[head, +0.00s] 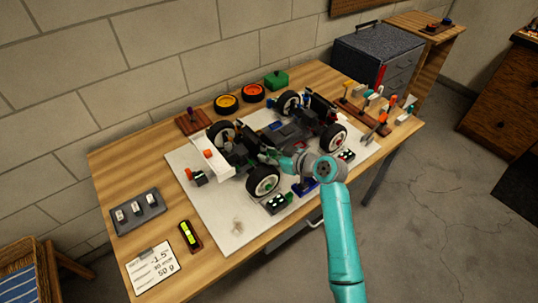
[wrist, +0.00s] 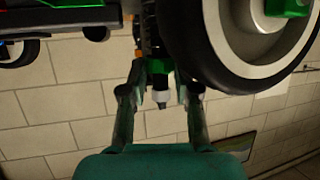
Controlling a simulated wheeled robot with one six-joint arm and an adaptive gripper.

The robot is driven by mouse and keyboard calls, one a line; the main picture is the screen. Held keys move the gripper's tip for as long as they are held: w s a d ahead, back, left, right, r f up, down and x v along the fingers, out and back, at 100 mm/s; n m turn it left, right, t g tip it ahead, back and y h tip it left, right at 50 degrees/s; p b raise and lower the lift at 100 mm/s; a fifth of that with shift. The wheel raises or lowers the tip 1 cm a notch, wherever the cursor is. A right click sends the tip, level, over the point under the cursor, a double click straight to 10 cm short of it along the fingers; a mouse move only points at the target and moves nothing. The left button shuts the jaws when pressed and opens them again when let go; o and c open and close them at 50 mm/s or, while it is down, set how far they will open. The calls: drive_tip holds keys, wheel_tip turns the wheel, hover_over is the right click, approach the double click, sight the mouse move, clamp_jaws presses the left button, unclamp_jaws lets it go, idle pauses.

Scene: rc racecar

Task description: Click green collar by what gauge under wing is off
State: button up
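The RC car (head: 285,135) stands on a white board, with its white wing (head: 213,158) at the left end. Small dark blocks with white and green parts sit under the wing (head: 200,178) and beside the near wheel (head: 275,203); any reading is too small to tell. In the wrist view, a green collar (wrist: 158,67) sits on an upright shaft beside a large tyre (wrist: 205,50). My gripper (wrist: 160,82) is at the collar, its two fingers apart on either side of it. Whether they touch the collar I cannot tell. In the head view, my gripper (head: 285,162) reaches the car's near side, partly hidden by the wrist.
A card (head: 153,268) reads about -1.5°, 80 mm, 50 g. Beside it are a yellow-green level (head: 189,235) and a grey switch box (head: 137,211). A tool rack (head: 370,122) stands at right.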

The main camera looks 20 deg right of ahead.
clamp_jaws()
drive_tip(key=shift+m+h, duration=0.3)
drive_tip(key=shift+s+a+m+t+h, duration=0.1)
drive_tip(key=shift+a+m+t+h, duration=0.1)
drive_tip(key=shift+m+t+h, duration=0.25)
drive_tip(key=shift+s+a+m+t+h, duration=0.15)
drive_tip(key=shift+m+t+h, duration=0.1)
drive_tip(key=shift+m+h, duration=0.4)
drive_tip(key=m+h, duration=0.1)
drive_tip(key=h, duration=0.1)
drive_tip(key=m+t+h, duration=0.1)
drive_tip(key=m+h, duration=0.1)
drive_tip(key=shift+a, duration=0.35)
drive_tip(key=shift+w+a+m+g+h, duration=0.15)
drive_tip(key=shift+m+g+h, duration=0.15)
drive_tip(key=shift+m+h, duration=1.6)
